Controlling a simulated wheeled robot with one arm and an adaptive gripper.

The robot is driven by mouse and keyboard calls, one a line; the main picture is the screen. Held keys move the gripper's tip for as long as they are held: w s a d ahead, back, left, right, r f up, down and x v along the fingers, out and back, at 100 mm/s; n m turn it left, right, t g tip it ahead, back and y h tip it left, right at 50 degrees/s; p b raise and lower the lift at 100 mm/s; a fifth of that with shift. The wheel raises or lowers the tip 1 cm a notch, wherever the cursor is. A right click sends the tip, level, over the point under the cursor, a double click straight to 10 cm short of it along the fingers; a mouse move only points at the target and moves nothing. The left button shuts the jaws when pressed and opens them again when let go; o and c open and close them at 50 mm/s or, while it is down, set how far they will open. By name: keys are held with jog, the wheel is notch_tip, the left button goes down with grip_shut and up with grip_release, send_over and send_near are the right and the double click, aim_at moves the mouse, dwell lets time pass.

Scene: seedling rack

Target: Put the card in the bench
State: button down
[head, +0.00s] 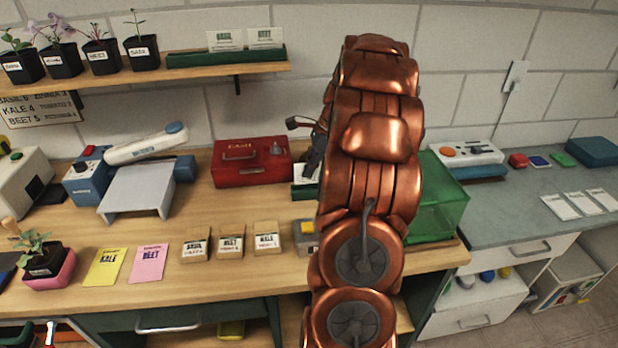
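My arm fills the middle of the head view. Part of my dark gripper (312,160) shows at the arm's left edge, just right of the red cash box; the arm hides the rest, so I cannot tell its opening. Beneath it, a small piece of a white card (304,173) shows at a dark green holder (303,191) on the wooden bench (215,275). I cannot tell whether the gripper touches the card. A yellow KALE card (106,267) and a pink BEET card (149,264) lie flat on the bench. Two white cards, BASIL (226,39) and BEET (265,38), stand in the shelf's green holder (225,58).
A red cash box (250,164), several brown seed packets (231,243), a grey stand (138,190) and a potted seedling (45,263) occupy the bench. A green translucent bin (440,198) stands right of my arm. The wall shelf (150,83) overhangs the back left.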

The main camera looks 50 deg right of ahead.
aim_at(307, 183)
jog(key=shift+f+p, duration=0.65)
jog(key=shift+f, duration=1.1)
jog(key=shift+f, duration=0.15)
jog(key=c, duration=1.3)
grip_release()
jog(key=shift+b+v, duration=1.25)
jog(key=shift+v, duration=4.9)
